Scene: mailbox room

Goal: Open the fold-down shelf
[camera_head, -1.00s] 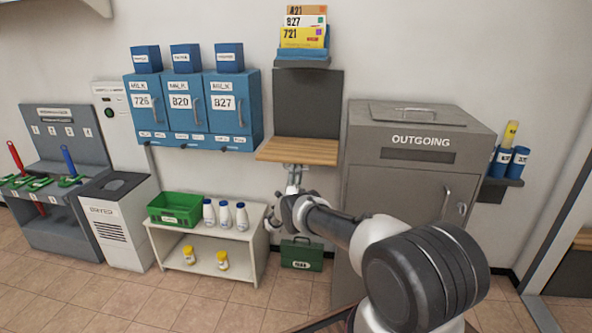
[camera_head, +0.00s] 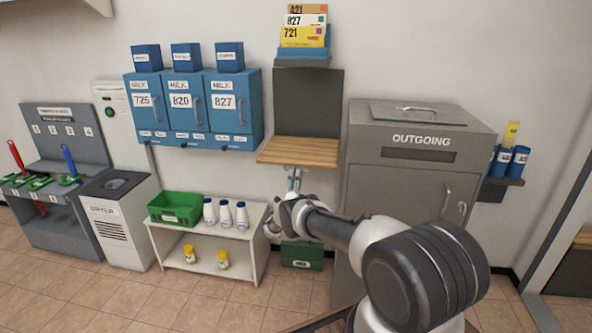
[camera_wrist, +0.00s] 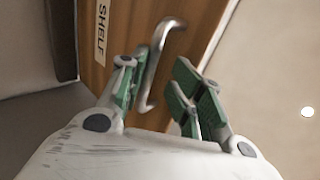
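The wooden shelf board (camera_head: 298,150) juts out from a dark grey wall panel (camera_head: 307,100). It looks about level or slightly tilted; I cannot tell exactly. In the wrist view its wooden face (camera_wrist: 140,25) fills the upper middle, with a white SHELF label (camera_wrist: 102,30) and a curved metal handle (camera_wrist: 162,62). My gripper (camera_head: 293,192) is just below the board's front edge. In the wrist view my gripper (camera_wrist: 155,90) is open, with the handle between its green-padded fingers. The handle is close to the left finger, with a gap to the right one.
A grey OUTGOING bin (camera_head: 420,170) stands close on the right. Blue milk lockers (camera_head: 192,110) hang to the left. Below left is a white rack (camera_head: 210,262) with a green crate (camera_head: 175,207) and bottles. A green box (camera_head: 302,256) sits under my gripper.

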